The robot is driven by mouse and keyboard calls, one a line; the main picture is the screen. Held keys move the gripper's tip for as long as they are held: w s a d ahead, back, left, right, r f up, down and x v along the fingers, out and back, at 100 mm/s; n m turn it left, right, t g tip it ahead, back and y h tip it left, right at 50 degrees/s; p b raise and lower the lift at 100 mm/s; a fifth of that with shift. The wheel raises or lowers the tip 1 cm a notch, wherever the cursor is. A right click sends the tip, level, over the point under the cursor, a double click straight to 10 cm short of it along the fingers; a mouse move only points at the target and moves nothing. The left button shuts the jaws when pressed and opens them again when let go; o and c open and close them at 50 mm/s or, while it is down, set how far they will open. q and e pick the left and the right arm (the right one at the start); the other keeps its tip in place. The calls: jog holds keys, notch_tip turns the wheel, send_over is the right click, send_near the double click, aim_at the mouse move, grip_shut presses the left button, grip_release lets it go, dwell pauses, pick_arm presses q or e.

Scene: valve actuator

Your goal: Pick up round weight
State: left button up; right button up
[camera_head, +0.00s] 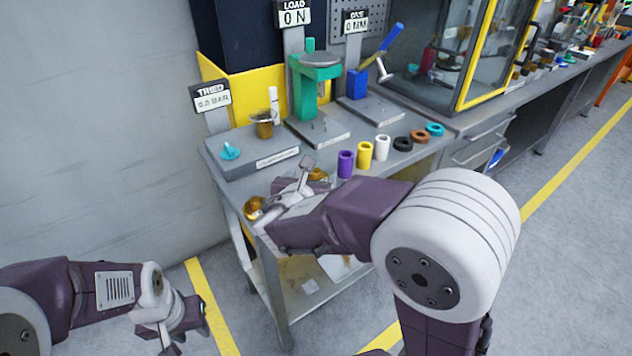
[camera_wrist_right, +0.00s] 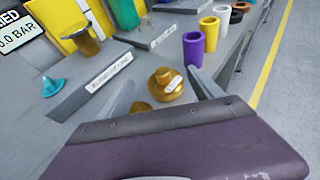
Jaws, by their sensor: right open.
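Two brass weights lie on the grey bench near its front left corner. One round weight (camera_head: 318,174) shows partly behind my right gripper (camera_head: 287,184), and the other brass piece (camera_head: 254,209) sits at the bench's left edge. In the right wrist view, a round, stepped brass weight with a pale label (camera_wrist_right: 167,86) appears between the spread fingers of my right gripper (camera_wrist_right: 161,76). The second brass piece (camera_wrist_right: 140,107) is mostly hidden there. My right gripper is open and holds nothing. My left gripper (camera_head: 188,325) hangs low, away from the bench; its jaw opening is unclear.
A low grey platform (camera_head: 250,160) holds a teal cone (camera_head: 229,151) and an amber cup (camera_head: 263,125). Purple (camera_head: 346,164), yellow (camera_head: 365,155) and white (camera_head: 382,148) cylinders stand right of my right gripper, with rings beyond. A green press (camera_head: 306,90) stands behind.

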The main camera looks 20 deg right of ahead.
aim_at(316, 172)
jog(key=b+x, duration=0.1)
jog(key=x, duration=0.4)
jog(key=shift+s+d+f, duration=0.1)
jog(key=shift+d, duration=0.05)
jog(key=shift+s, duration=0.1)
grip_shut()
jog(key=shift+r, duration=0.25)
notch_tip(316, 172, up, 4)
jog(key=shift+p, duration=1.25)
jog(key=s+d+r+p, duration=0.2)
jog(key=s+d+r, duration=0.4)
jog(key=s, duration=0.3)
jog(key=shift+s+d+r+p, duration=0.25)
jog(key=shift+s+r+p, duration=0.1)
